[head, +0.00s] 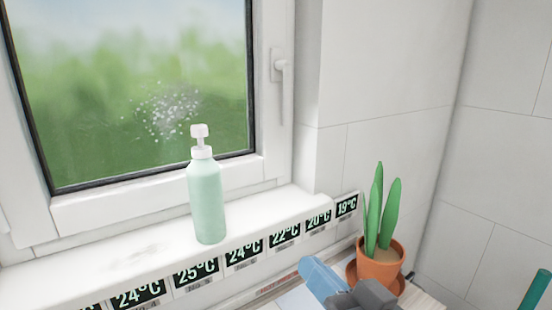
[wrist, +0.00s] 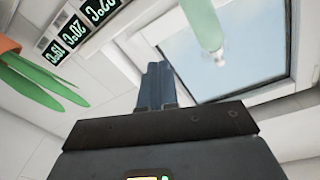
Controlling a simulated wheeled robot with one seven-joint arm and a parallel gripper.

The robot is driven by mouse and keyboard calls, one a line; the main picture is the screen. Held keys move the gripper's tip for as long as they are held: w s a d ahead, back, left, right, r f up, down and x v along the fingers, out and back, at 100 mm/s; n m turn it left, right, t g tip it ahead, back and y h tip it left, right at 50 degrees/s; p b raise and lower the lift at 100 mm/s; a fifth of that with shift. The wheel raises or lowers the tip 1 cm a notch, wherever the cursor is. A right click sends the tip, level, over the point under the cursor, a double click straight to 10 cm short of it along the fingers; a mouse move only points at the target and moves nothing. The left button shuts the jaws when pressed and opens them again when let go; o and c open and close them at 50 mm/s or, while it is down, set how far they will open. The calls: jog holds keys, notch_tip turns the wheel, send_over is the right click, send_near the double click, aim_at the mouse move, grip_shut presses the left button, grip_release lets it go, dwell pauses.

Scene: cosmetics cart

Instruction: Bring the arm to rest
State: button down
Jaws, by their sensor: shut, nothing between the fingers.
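My gripper (wrist: 157,85) points up the middle of the wrist view, its dark blue fingers together and nothing between them. In the head view, a light blue and grey part of my arm shows at the bottom edge, right of centre, in front of the potted plant. A pale green pump bottle (head: 207,200) with a white pump stands upright on the windowsill (head: 120,256). Its body also shows at the top of the wrist view (wrist: 203,22), apart from the fingers.
A green plant in a terracotta pot (head: 379,262) stands at the right, close to my arm. A strip of temperature labels (head: 245,251) runs along the sill's front. A window (head: 130,90) with a white handle (head: 280,68) is behind. A green rod-like thing (head: 535,291) shows at lower right.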

jog(key=s+d+f+m+h, duration=0.2)
jog(key=s+d+f+h, duration=0.15)
jog(key=s+f, duration=0.35)
jog(key=s+d+f+m+h, duration=0.25)
jog(key=s+d+f, duration=0.25)
jog(key=s, duration=0.3)
jog(key=s+d+n+h, duration=0.1)
jog(key=s+d, duration=0.1)
jog(key=s, duration=0.4)
jog(key=s+d+n+h, duration=0.1)
jog(key=s+d, duration=0.2)
jog(key=s, duration=0.4)
jog(key=s+d+n+g, duration=0.1)
jog(key=s+d, duration=0.1)
jog(key=s, duration=0.4)
jog(key=shift+s+d+f+h, duration=0.2)
jog(key=shift+d+f+h, duration=0.1)
jog(key=shift+h, duration=0.1)
